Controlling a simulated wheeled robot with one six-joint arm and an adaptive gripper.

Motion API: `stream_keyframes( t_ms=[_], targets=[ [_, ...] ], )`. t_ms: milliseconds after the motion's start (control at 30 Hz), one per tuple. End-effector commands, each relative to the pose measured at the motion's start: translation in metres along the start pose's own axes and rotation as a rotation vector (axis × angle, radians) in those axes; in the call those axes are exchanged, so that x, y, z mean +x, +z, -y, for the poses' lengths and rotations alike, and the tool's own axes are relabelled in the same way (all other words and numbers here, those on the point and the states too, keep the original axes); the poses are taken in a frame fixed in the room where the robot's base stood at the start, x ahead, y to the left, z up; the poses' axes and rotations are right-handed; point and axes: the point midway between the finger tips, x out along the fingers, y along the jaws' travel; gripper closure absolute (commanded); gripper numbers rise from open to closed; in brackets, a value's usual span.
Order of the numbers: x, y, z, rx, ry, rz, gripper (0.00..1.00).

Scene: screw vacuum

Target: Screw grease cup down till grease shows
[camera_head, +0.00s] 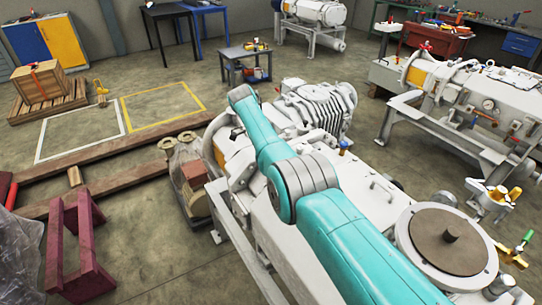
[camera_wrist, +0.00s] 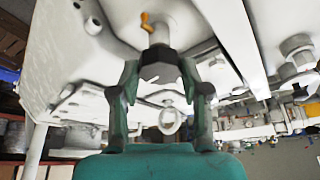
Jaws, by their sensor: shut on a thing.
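The grease cup (camera_wrist: 159,56) shows in the wrist view as a dark faceted cap with a pale underside, on a short pale stem below the white machine housing (camera_wrist: 75,45). My gripper (camera_wrist: 160,74) is shut on the cap, one dark finger on each side. A small orange-yellow piece (camera_wrist: 147,22) sits by the stem above the cap; I cannot tell whether it is grease or a fitting. In the head view my teal arm reaches over the white vacuum machine (camera_head: 265,235), and the cup and my gripper are hidden.
A pale rail and bracket (camera_wrist: 242,48) run close to the right of my gripper. A second white machine (camera_head: 465,105) stands at the right in the head view. A dark red stand (camera_head: 78,245) and timber beams (camera_head: 110,155) lie left. Open floor shows beyond.

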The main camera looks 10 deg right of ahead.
Motion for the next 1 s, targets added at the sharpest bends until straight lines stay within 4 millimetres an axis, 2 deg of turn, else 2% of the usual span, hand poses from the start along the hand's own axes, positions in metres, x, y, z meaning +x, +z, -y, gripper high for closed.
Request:
stream_keyframes(
  t_ms=[100, 133, 200, 533, 667, 767, 1000],
  targets=[
    [0.0, 0.001, 0.0, -0.001, 0.001, 0.0, 0.89],
    [0.0, 0.0, 0.0, -0.001, 0.001, 0.0, 0.46],
    [0.0, 0.0, 0.0, -0.001, 0.001, 0.0, 0.29],
    [-0.001, 0.0, 0.0, -0.001, 0.0, 0.0, 0.29],
    [-0.008, -0.003, 0.0, -0.001, -0.001, 0.001, 0.29],
    [-0.019, -0.008, 0.0, 0.0, -0.002, 0.001, 0.29],
    [-0.061, -0.025, 0.001, 0.0, -0.002, 0.001, 0.29]
  ],
)
